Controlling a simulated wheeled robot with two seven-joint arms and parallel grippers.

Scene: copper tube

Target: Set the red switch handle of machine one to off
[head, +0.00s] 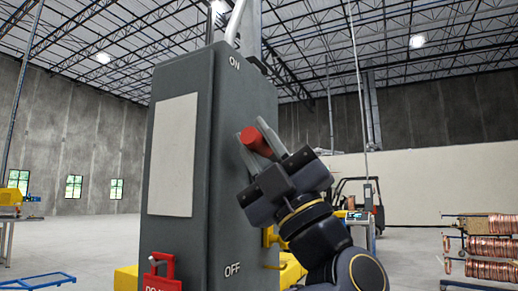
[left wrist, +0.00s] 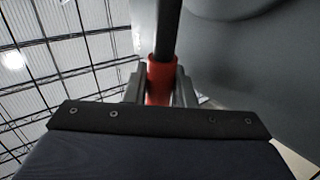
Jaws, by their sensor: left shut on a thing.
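The grey switch box of machine one (head: 215,235) stands upright at the middle of the head view, with ON lettered near its top and OFF near its bottom. The red switch handle (head: 250,141) is on the box's right side, between the two letterings and nearer ON. My left gripper (head: 263,142) is shut on the red handle from the lower right. In the left wrist view the red handle (left wrist: 160,82) sits between the two fingers, with a dark bar running up beyond it. My right gripper is in neither view.
A red lockout piece (head: 162,270) is on the box's lower front. Yellow machine parts (head: 126,279) show low beside the box. A forklift (head: 357,193) and racks of copper coils (head: 490,249) stand to the right. Open floor lies left, with a blue frame (head: 38,281).

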